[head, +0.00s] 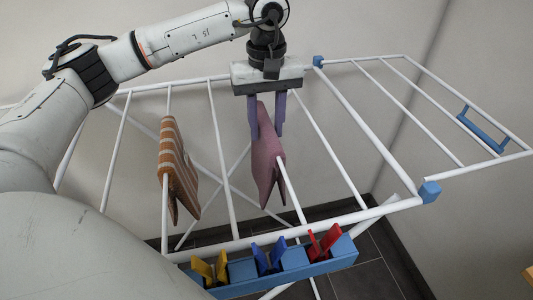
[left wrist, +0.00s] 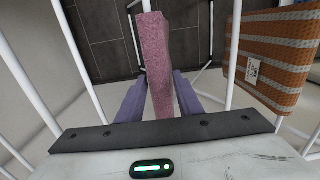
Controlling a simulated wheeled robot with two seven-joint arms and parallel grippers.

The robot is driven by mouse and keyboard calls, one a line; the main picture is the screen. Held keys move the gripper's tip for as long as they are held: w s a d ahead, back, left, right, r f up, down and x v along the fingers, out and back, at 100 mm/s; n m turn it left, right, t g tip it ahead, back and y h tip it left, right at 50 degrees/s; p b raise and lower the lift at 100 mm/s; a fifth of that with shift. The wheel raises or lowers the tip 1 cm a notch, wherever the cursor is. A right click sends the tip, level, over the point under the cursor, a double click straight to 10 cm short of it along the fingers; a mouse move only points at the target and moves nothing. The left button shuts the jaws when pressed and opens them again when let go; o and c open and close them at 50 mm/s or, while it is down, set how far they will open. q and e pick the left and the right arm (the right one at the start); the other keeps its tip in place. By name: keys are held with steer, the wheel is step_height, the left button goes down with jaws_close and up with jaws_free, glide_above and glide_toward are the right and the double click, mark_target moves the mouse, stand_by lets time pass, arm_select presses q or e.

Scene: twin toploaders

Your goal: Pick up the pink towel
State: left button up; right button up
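The pink towel (head: 266,165) hangs folded over a rod of the white drying rack. It also shows in the left wrist view (left wrist: 155,60), running up between the fingers. My left gripper (head: 266,118) points down over the towel's top, with one purple finger on each side of it. The fingers stand apart and look open, with the towel between them rather than clamped. They also show in the left wrist view (left wrist: 160,98). Part of the towel's upper edge is hidden by the fingers in the head view. My right gripper is not in view.
An orange and white striped towel (head: 177,170) hangs on a rod to the left. A blue holder (head: 335,256) with yellow, blue and red clothespins is on the rack's front bar. The rack's right wing (head: 405,98) is bare. A wall stands behind.

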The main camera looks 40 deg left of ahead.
arm_select(q)
jaws_close()
